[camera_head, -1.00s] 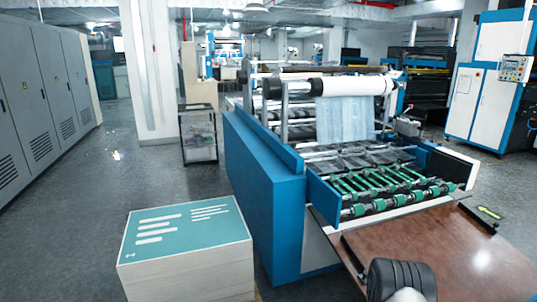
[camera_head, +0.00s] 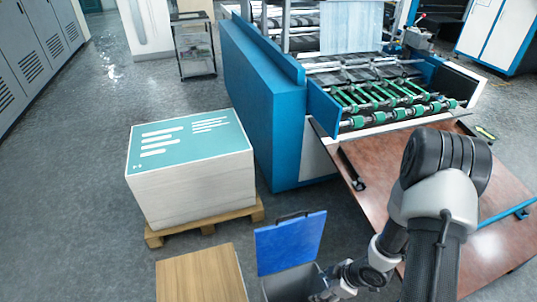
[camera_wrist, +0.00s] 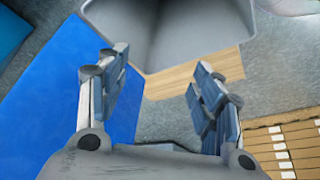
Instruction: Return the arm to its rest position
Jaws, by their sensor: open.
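My arm (camera_head: 440,215) reaches from the lower right toward a grey bin (camera_head: 290,282) with a raised blue lid (camera_head: 290,242) in the head view. Its end is at the bin's right side, and the fingers are not clear there. In the wrist view my gripper (camera_wrist: 160,62) has its two fingers spread wide with nothing between them. The grey bin (camera_wrist: 175,25) lies beyond the fingertips, and the blue lid (camera_wrist: 50,115) is at the left, partly behind the left finger.
A stack with a teal top (camera_head: 190,142) stands on a wooden pallet (camera_head: 205,225). A wooden surface (camera_head: 200,273) is beside the bin. The blue laminating machine (camera_head: 262,110) and its brown table (camera_head: 400,195) lie behind and right. Grey floor (camera_head: 70,200) is clear at left.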

